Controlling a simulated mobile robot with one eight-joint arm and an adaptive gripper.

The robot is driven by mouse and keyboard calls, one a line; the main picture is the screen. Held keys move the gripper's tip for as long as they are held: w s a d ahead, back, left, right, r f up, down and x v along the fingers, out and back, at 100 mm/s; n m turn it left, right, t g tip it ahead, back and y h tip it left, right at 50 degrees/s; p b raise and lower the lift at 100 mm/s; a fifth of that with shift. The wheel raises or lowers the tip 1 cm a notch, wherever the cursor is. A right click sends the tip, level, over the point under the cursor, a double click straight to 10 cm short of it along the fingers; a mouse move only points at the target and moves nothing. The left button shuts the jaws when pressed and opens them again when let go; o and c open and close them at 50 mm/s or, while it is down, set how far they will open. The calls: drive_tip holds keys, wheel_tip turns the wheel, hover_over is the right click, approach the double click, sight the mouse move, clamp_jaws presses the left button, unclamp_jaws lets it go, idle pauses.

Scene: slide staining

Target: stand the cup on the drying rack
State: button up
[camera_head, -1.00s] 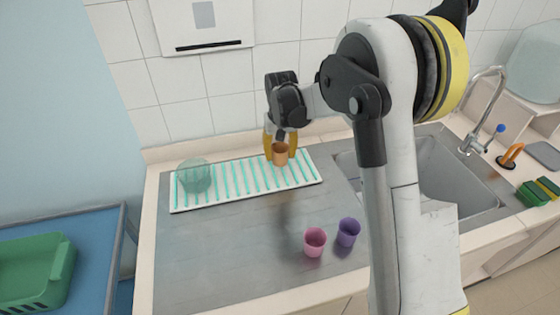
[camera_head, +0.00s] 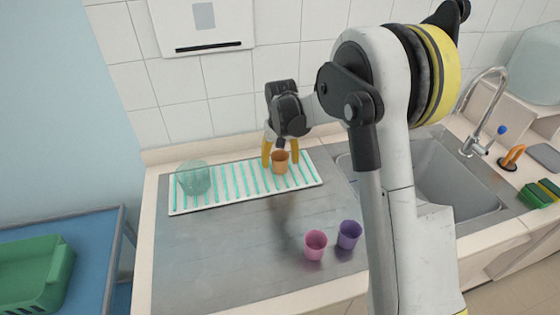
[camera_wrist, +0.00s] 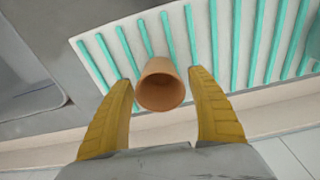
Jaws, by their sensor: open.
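An orange cup (camera_head: 280,161) is at the right part of the white drying rack (camera_head: 247,191) with teal ridges. It looks upright on the rack, with its mouth toward the camera. My gripper (camera_head: 281,161) is above and around the cup, its yellow fingers spread to either side. In the wrist view the cup (camera_wrist: 161,88) sits between the two fingertips (camera_wrist: 163,88), with a gap on both sides. The contact between the cup's base and the rack (camera_wrist: 200,40) is hidden.
A clear greenish bowl (camera_head: 194,178) stands on the rack's left end. A pink cup (camera_head: 315,245) and a purple cup (camera_head: 348,234) stand on the steel counter (camera_head: 215,250) in front. The sink (camera_head: 430,170) lies to the right, and the tiled wall is close behind the rack.

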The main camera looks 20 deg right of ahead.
drive_tip(key=s+r+t+p, duration=0.1)
drive_tip(key=s+r+p, duration=0.4)
drive_tip(key=r, duration=1.2)
drive_tip(key=s+r+n+t+b, duration=0.1)
drive_tip(key=s+t, duration=0.4)
drive_tip(key=s, duration=2)
drive_tip(key=shift+r+b, duration=0.15)
drive_tip(key=shift+b, duration=0.4)
drive_tip(key=shift+d, duration=0.15)
